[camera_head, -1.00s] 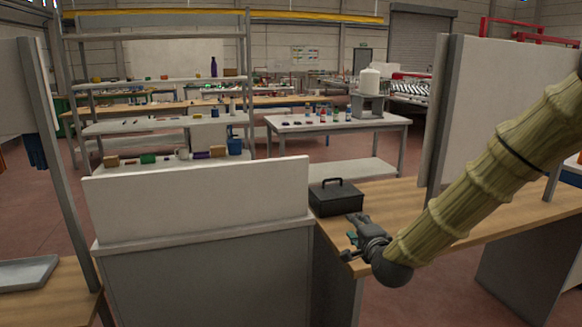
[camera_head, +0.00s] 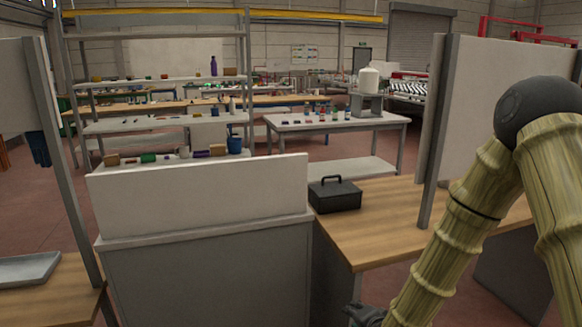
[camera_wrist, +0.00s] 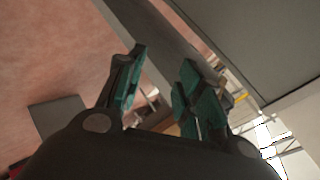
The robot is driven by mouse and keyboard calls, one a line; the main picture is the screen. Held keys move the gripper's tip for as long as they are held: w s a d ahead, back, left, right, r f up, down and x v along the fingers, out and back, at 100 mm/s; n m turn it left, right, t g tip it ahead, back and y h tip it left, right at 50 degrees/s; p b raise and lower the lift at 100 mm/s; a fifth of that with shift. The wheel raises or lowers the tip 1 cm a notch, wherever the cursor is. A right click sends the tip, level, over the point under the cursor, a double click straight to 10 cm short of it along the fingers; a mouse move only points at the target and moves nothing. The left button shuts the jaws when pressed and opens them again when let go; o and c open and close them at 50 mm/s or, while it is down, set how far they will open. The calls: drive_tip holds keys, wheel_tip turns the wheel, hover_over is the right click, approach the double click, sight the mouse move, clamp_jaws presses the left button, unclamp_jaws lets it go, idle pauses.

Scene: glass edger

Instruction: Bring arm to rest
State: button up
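My gripper (camera_wrist: 160,93) shows in the wrist view with its two teal-padded fingers apart and nothing between them. In the head view only a dark part of the gripper (camera_head: 366,314) shows at the bottom edge, in front of and below the wooden table's near edge; its fingertips are hidden there. My arm is bent, with its elbow high at the right and the forearm pointing down and left.
A black box with a handle (camera_head: 334,196) stands on the wooden table (camera_head: 385,232) at the right. A grey cabinet with a white panel (camera_head: 205,203) stands left of it. A grey tray (camera_head: 28,269) lies at far left. Upright partitions (camera_head: 480,110) flank the view.

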drive_tip(key=s+f+n+g, duration=0.3)
drive_tip(key=s+f, duration=0.8)
drive_tip(key=s+d+f+n+g, duration=0.1)
drive_tip(key=s+f, duration=0.3)
drive_tip(key=s, duration=0.6)
drive_tip(key=s+d+f+n+g+h, duration=0.1)
drive_tip(key=s+f+n+g, duration=0.3)
drive_tip(key=s, duration=0.6)
drive_tip(key=s+d+f+n+g, duration=0.2)
drive_tip(key=s+f, duration=0.3)
drive_tip(key=s, duration=0.4)
drive_tip(key=shift+s+d+n+g+h, duration=0.2)
drive_tip(key=shift+s+n+g+h, duration=0.1)
drive_tip(key=shift+s, duration=0.1)
drive_tip(key=shift+w+a, duration=0.1)
